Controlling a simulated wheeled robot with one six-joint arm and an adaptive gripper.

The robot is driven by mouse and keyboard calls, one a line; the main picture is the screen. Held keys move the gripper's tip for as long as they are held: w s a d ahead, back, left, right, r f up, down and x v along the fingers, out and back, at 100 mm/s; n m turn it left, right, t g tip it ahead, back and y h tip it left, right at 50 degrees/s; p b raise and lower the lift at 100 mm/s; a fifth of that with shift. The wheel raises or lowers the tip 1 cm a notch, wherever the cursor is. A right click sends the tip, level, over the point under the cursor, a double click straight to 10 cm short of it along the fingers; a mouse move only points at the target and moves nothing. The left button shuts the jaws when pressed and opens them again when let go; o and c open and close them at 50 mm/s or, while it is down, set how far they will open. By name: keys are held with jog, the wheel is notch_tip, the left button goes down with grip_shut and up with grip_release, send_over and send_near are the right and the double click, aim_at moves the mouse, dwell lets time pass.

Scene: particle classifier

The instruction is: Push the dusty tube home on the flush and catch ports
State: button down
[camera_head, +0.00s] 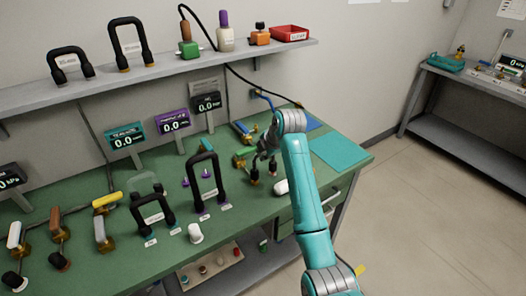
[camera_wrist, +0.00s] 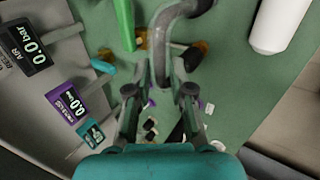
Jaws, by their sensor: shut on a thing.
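My gripper (camera_head: 266,148) is over the right part of the green bench in the head view. In the wrist view my gripper (camera_wrist: 161,88) is shut on a grey, curved tube, the dusty tube (camera_wrist: 160,42), which bends away to the upper right. In the head view my arm and gripper mostly hide this tube. Brass fittings with dark ends (camera_head: 255,174) are just below my gripper. I cannot tell whether the tube's ends touch or sit in the flush and catch ports.
Two black U-shaped tubes (camera_head: 206,176) (camera_head: 151,214) stand left of my gripper on the bench (camera_head: 100,258). A white cylinder (camera_wrist: 275,25) is close by at the upper right in the wrist view. Gauges (camera_head: 206,102) line the back. A teal mat (camera_head: 342,150) lies at right.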

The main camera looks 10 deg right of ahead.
jog(key=shift+f, duration=0.95)
jog(key=c, duration=0.9)
grip_release()
jog(key=shift+c, duration=0.2)
jog(key=shift+s+r, duration=0.1)
jog(key=shift+r, duration=0.05)
jog(key=v, duration=1.1)
jog(key=shift+s+r, duration=0.2)
jog(key=shift+r, duration=0.1)
jog(key=shift+s+d, duration=0.1)
